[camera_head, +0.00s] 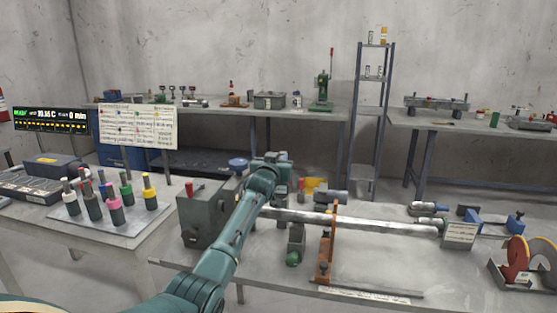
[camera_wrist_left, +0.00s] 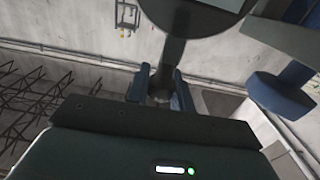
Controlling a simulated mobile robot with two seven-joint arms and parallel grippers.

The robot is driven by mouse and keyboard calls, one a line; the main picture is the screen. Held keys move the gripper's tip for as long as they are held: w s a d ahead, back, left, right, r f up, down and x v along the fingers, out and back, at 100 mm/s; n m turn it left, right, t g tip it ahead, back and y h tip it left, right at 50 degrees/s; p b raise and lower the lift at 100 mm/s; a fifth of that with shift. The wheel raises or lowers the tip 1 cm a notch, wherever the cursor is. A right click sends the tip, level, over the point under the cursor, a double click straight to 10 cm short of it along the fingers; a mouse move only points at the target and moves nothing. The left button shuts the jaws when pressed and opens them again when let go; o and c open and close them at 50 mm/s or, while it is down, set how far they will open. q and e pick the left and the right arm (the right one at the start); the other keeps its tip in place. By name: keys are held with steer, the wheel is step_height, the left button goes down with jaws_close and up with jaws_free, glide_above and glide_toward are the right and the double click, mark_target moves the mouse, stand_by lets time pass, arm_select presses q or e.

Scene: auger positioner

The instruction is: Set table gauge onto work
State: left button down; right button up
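My left gripper (camera_head: 280,158) is above the left end of the long pale bar (camera_head: 370,223), which I take for the work. The bar lies across the setup on the near bench. In the left wrist view, the left gripper's two fingers (camera_wrist_left: 161,92) stand apart on either side of a dark grey stem (camera_wrist_left: 174,50). The stem joins a round, disc-like part (camera_wrist_left: 205,13) cut off at the top edge. I take this thing for the table gauge; its contact with the fingers is partly hidden. My right gripper is not in view.
An orange upright (camera_head: 325,250) stands across the bar, and a grey box (camera_head: 200,215) stands by its left end. A red wheel (camera_head: 515,257) is at the far right. Colour-topped tools (camera_head: 113,203) stand on the left table.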

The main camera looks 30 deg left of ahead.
arm_select(q)
steer(key=c, duration=1.4)
jaws_free()
steer(key=shift+a, duration=0.2)
steer(key=shift+o, duration=1)
steer(key=shift+d, duration=0.15)
steer(key=v, duration=1.3)
steer(key=shift+b, duration=0.3)
steer(key=shift+s, duration=0.1)
steer(key=shift+c, duration=0.6)
